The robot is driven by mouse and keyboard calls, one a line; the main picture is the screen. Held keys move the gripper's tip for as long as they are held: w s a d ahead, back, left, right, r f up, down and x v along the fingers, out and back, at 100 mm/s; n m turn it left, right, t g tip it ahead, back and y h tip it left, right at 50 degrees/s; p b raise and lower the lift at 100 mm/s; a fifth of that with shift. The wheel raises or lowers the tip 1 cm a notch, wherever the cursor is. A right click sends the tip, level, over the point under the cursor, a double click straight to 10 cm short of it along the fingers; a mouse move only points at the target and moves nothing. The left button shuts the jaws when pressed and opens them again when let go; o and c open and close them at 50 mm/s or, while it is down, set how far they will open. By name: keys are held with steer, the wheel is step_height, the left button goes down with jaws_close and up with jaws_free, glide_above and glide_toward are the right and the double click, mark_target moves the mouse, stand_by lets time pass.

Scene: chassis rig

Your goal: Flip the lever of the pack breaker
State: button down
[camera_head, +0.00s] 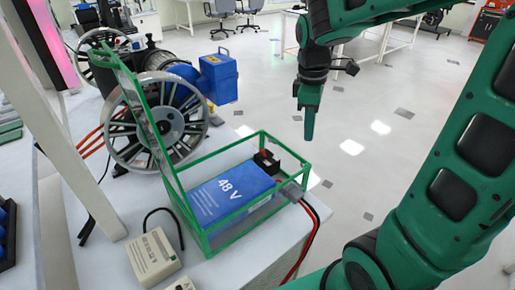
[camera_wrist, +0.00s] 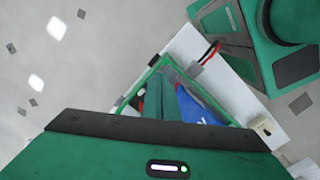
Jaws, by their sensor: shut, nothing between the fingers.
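The blue 48 V pack (camera_head: 232,194) lies inside a green wire-frame cage (camera_head: 226,241) on the white bench. A small black block (camera_head: 266,162) with a red part sits at the pack's far right end and looks like the pack breaker. Its lever is too small for me to tell its position. My gripper (camera_head: 309,139) points down with its fingers shut and empty. In the head view it hangs up and right of the breaker, apart from it. In the wrist view the green fingers (camera_wrist: 160,80) overlap the cage and hide part of the pack (camera_wrist: 195,110).
Red and black cables (camera_head: 307,225) leave the cage's right corner and hang over the bench edge. A spoked wheel (camera_head: 157,122) stands behind the cage. A beige meter box (camera_head: 153,257) lies in front. Open floor (camera_head: 375,165) is to the right.

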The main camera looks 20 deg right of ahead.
mark_target(264, 153)
steer(key=w+a+f+n, duration=0.3)
steer(key=w+a+n, duration=0.8)
steer(key=shift+w+a, duration=0.25)
steer(key=shift+a, duration=0.1)
steer(key=shift+f, duration=0.1)
step_height(264, 153, down, 10)
steer(key=d, duration=0.1)
steer(key=shift+w, duration=0.15)
